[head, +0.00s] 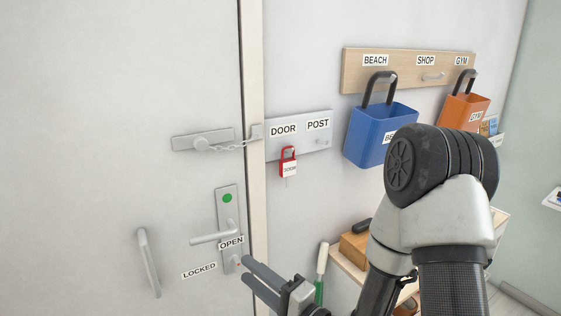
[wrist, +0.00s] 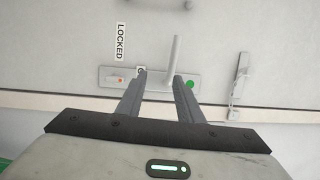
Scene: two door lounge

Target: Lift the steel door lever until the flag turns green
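The steel door lever (head: 211,237) sticks out to the left from its upright plate (head: 224,205) on the grey door and looks about level. The round flag (head: 227,198) above it is green. My gripper (head: 245,268) is open and empty, at the lower right of the lever near the plate's bottom end. In the wrist view the lever (wrist: 175,52) points up the picture from its plate (wrist: 150,75), with the green flag (wrist: 190,84) right of it. The right fingertip appears close to the lever's base; I cannot tell whether they touch.
An OPEN label (head: 231,242) and a LOCKED label (head: 199,270) are by the lever. A pull handle (head: 148,262) and a chain latch (head: 203,140) are on the door.

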